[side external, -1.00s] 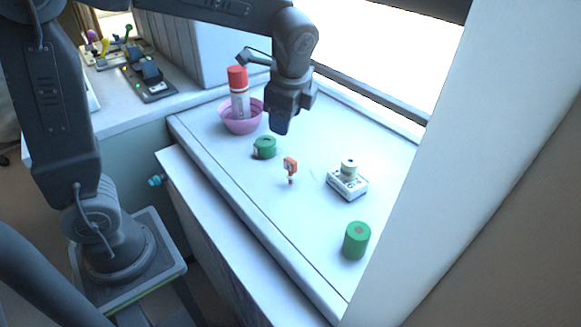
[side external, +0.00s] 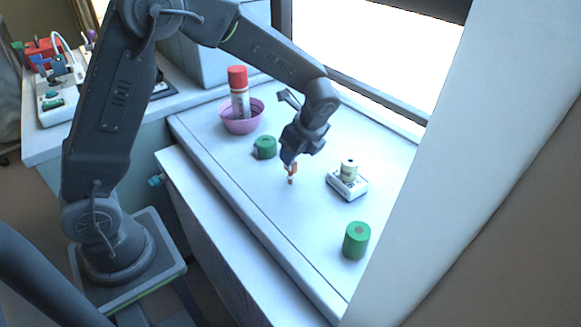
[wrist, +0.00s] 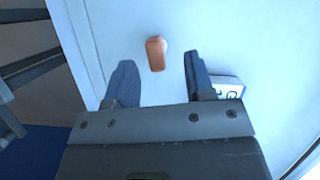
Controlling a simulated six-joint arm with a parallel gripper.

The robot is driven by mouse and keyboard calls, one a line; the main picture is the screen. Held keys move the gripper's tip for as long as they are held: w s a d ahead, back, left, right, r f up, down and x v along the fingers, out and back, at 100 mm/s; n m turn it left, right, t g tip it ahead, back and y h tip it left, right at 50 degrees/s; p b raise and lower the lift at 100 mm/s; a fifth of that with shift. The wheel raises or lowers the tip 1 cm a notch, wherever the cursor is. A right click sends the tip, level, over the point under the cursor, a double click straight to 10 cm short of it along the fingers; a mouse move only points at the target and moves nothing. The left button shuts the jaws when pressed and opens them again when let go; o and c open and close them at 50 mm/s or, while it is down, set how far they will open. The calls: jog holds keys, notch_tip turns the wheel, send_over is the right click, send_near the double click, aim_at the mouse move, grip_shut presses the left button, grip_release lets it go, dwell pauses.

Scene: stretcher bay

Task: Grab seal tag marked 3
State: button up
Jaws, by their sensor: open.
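A small orange tag (side external: 293,170) stands on the white stretcher top in the side view, partly hidden by my gripper. It also shows in the wrist view (wrist: 156,53), a little beyond and between my fingertips. I cannot read a number on it. My gripper (side external: 289,161) is just above and beside the tag, pointing down. In the wrist view my gripper (wrist: 158,72) is open, with its two dark fingers apart and nothing between them.
A pink bowl (side external: 241,125) holds a red-capped bottle (side external: 239,92) at the back left. A green roll (side external: 265,147) lies left of the tag. A white block (side external: 347,185) bearing a small pale roll (side external: 348,169) and a green cylinder (side external: 356,241) stand to the right.

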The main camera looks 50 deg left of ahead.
aim_at(290, 172)
jog(key=shift+s+x, duration=0.15)
jog(key=shift+x, duration=1.15)
jog(key=shift+s+x, duration=0.1)
jog(key=shift+x, duration=1.25)
jog(key=shift+d, duration=0.1)
grip_shut()
jog(key=shift+r, duration=0.1)
